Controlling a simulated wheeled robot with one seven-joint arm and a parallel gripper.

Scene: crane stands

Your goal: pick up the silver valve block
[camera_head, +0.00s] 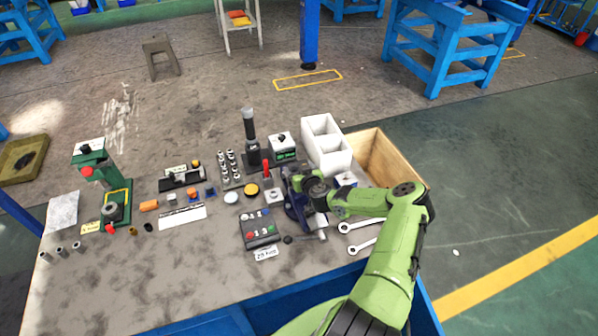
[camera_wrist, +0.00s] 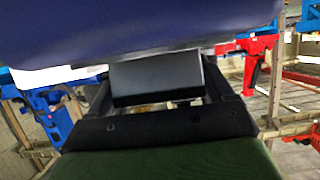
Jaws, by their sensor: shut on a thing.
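In the wrist view a grey, flat-faced block, by its look the silver valve block (camera_wrist: 156,78), sits between the two dark fingers of my gripper (camera_wrist: 158,88). The gripper is shut on it. A large dark blue rounded body (camera_wrist: 140,30) lies very close across the top of that view; I cannot tell whether the block touches it. In the head view my gripper (camera_head: 292,178) is over the blue vise (camera_head: 296,208) on the workbench, and my own wrist hides the held block there.
A white divided bin (camera_head: 325,150) and a wooden crate (camera_head: 372,150) stand behind and right of my wrist. A dark post (camera_head: 250,130) stands behind it. A button box (camera_head: 260,232) and wrenches (camera_head: 360,225) lie nearby.

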